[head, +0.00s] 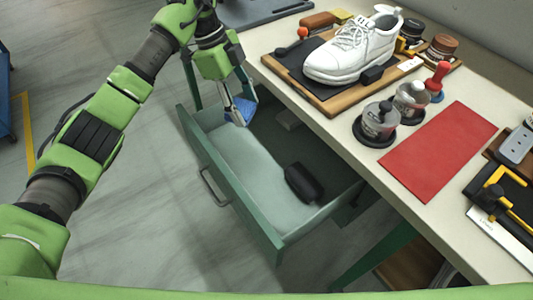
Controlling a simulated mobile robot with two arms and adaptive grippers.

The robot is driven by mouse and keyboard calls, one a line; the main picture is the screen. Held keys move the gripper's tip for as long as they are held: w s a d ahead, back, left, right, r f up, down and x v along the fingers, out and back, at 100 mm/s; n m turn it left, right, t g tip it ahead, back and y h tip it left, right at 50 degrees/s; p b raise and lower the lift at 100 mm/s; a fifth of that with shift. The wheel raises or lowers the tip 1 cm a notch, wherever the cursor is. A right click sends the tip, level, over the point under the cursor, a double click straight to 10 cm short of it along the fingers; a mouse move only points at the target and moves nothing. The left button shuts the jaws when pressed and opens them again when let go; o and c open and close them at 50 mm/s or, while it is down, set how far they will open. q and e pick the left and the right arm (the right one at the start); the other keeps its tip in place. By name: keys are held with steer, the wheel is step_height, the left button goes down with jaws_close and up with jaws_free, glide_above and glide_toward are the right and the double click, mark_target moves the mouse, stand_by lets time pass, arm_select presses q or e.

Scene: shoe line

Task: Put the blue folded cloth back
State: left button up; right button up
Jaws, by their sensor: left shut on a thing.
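The blue folded cloth (241,110) is held by my left gripper (236,111), whose fingers are shut on it. It hangs over the far end of the open drawer (220,166), near the table's edge. The gripper hides part of the cloth, and I cannot tell how high above the drawer it is. The drawer is pulled out from under the table and has a pale floor. My right gripper is not in view.
A black object (304,183) lies in the drawer. On the table are a white shoe (353,48) on a board, two bottles (380,120) on dark bases, a red mat (438,152) and tools (500,193) at the right. Clear drawer floor lies left of the black object.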

arm_select(q)
steer(key=n, duration=0.2)
steer(key=w+d+n+t+b, duration=0.1)
steer(key=n, duration=0.1)
steer(key=d+n+t+b, duration=0.1)
steer(key=n, duration=0.1)
steer(key=shift+w+d+f+h, duration=0.1)
steer(key=shift+w+d+h, duration=0.1)
steer(key=shift+w+h, duration=0.1)
steer(key=shift+n+t, duration=0.3)
step_height(320, 180, down, 13)
steer(key=shift+f+b, duration=0.15)
steer(key=shift+b, duration=0.85)
steer(key=shift+d+f, duration=0.1)
steer(key=shift+f, duration=0.05)
steer(key=d, duration=0.2)
steer(key=w+d, duration=0.1)
steer(key=d, duration=0.1)
steer(key=shift+f+b, duration=0.35)
steer(key=shift+f, duration=0.25)
steer(key=shift+a, duration=0.15)
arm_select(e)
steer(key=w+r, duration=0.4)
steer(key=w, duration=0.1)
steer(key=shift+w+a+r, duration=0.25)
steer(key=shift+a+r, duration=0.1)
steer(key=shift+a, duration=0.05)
